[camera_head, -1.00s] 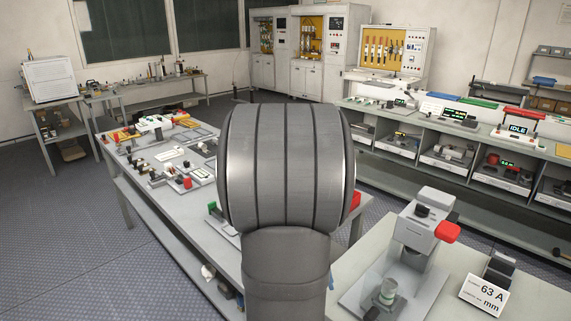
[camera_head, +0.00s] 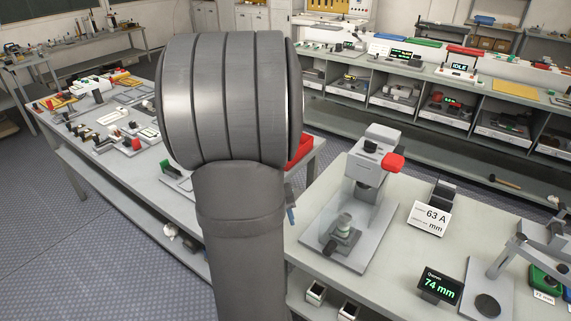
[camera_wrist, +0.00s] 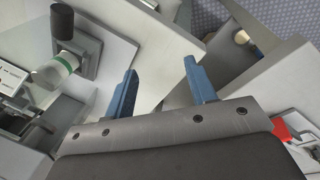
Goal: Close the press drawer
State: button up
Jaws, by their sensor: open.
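The grey press (camera_head: 378,150) with a red handle (camera_head: 393,162) stands on a flat base plate on the right table. Its drawer (camera_head: 340,245) is out in front of the press body, with a small pale-green cylinder (camera_head: 344,223) upright on it and a dark knob at its front. In the wrist view the cylinder (camera_wrist: 62,66) and the black knob (camera_wrist: 76,22) are at the upper left. My gripper (camera_wrist: 160,78) is open and empty, its two blue fingers to the right of the drawer and apart from it. In the head view my arm mostly hides the gripper.
A crowded bench (camera_head: 130,180) lies left, with a gap between the tables.

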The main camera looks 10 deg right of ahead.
jog(key=shift+s+a+f+n, duration=0.1)
jog(key=shift+s+f+n, duration=0.15)
jog(key=shift+n, duration=0.05)
jog(key=c, duration=0.4)
jog(key=s+f+n+g, duration=0.1)
jog(key=n, duration=0.1)
jog(key=s+a+f+n+g+h, duration=0.1)
jog(key=s+n, duration=0.1)
jog(key=n, duration=0.1)
jog(key=s+f+n+g+h, duration=0.1)
jog(key=n, duration=0.1)
jog(key=shift+s+a+f, duration=0.15)
jog(key=shift+s+f, duration=0.05)
jog(key=shift+f, duration=0.05)
grip_shut()
jog(key=n+t+h, duration=0.3)
jog(key=n+h, duration=1.1)
jog(key=n, duration=1.5)
send_near(333, 235)
jog(key=s+d, duration=0.2)
jog(key=s, duration=0.1)
jog(key=w+d, duration=0.2)
jog(key=shift+w+d+r, duration=0.1)
jog(key=shift+d+r, duration=0.1)
jog(key=shift+d, duration=0.2)
jog(key=shift+w+d, duration=0.45)
jog(key=shift+w, duration=0.05)
